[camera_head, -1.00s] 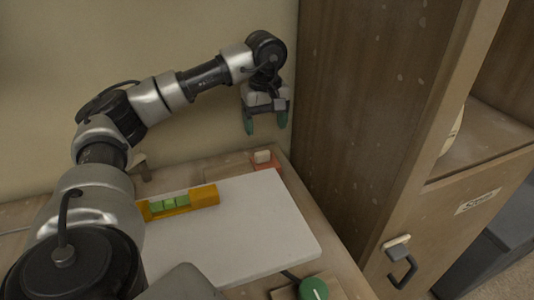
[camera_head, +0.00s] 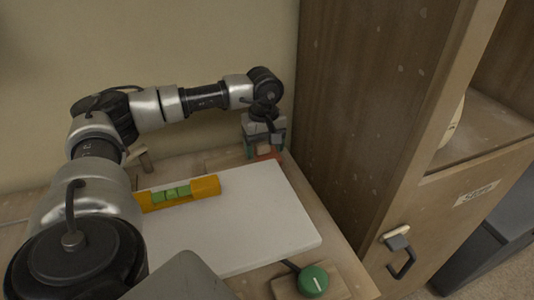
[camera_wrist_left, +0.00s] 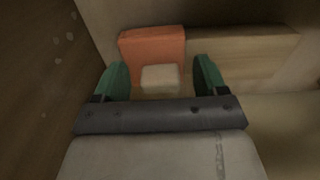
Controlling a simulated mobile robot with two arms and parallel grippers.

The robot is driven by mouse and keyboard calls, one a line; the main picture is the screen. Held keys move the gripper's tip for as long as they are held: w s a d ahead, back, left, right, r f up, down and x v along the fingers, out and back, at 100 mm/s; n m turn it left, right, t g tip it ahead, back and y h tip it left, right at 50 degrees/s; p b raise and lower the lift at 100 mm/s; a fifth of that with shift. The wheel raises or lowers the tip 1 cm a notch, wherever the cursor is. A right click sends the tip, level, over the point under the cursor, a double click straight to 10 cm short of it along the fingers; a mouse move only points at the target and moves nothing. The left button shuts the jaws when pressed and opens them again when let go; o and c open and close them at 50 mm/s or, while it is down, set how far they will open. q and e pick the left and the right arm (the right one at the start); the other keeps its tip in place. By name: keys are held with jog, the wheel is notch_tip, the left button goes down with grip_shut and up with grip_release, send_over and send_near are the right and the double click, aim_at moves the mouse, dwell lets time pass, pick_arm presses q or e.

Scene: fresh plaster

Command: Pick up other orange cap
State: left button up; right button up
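An orange cap (camera_wrist_left: 152,46) with a pale block-shaped knob (camera_wrist_left: 161,78) shows in the left wrist view. In the head view the orange cap (camera_head: 270,157) is partly hidden by my gripper, at the back right corner of the table by the cabinet. My left gripper (camera_head: 265,150) points down over it with green fingers apart. In the wrist view my left gripper (camera_wrist_left: 160,80) has one finger on each side of the pale knob, with gaps; contact does not show. My right gripper is not in view.
A white board (camera_head: 250,220) covers much of the table. An orange-yellow level with green blocks (camera_head: 178,193) lies at its left. A green knob (camera_head: 313,281) sits at the front right. A tall wooden cabinet (camera_head: 370,110) stands close on the gripper's right.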

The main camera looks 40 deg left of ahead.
pick_arm(q)
jog(key=c, duration=1.1)
